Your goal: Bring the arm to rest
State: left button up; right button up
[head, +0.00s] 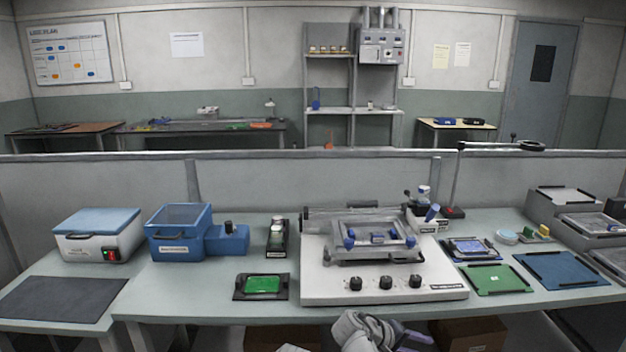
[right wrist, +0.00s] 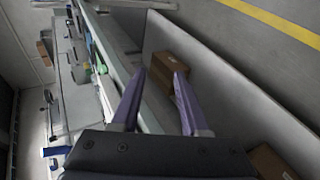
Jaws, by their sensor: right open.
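My right gripper (head: 416,340) shows at the bottom edge of the head view, in front of the table's front edge and below the white machine. Its purple fingers point to the right there. In the right wrist view the two fingers of my right gripper (right wrist: 160,82) are spread apart with nothing between them. The bench (right wrist: 112,88) runs along their left side, seen tilted. My left gripper is not in view.
The white machine (head: 320,285) stands at the table's middle. A green board (head: 263,285) lies left of it, a blue mat (head: 562,270) right. Cardboard boxes (head: 470,335) sit below the table; one box (right wrist: 170,68) shows beyond the fingertips.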

jog(key=s+a+f+m+g+y, duration=0.1)
jog(key=s+a+f+g+y, duration=0.1)
jog(key=s+f+y, duration=0.4)
jog(key=s+a+f+n+g+y, duration=0.15)
jog(key=s+a, duration=0.25)
jog(key=a, duration=0.4)
jog(key=s+a+f+y, duration=0.2)
jog(key=s+a, duration=0.2)
jog(key=a, duration=0.5)
notch_tip(320, 180, up, 15)
jog(key=p, duration=1.5)
jog(key=shift+s+r, duration=0.15)
jog(key=shift+r, duration=0.05)
jog(key=shift+c, duration=0.3)
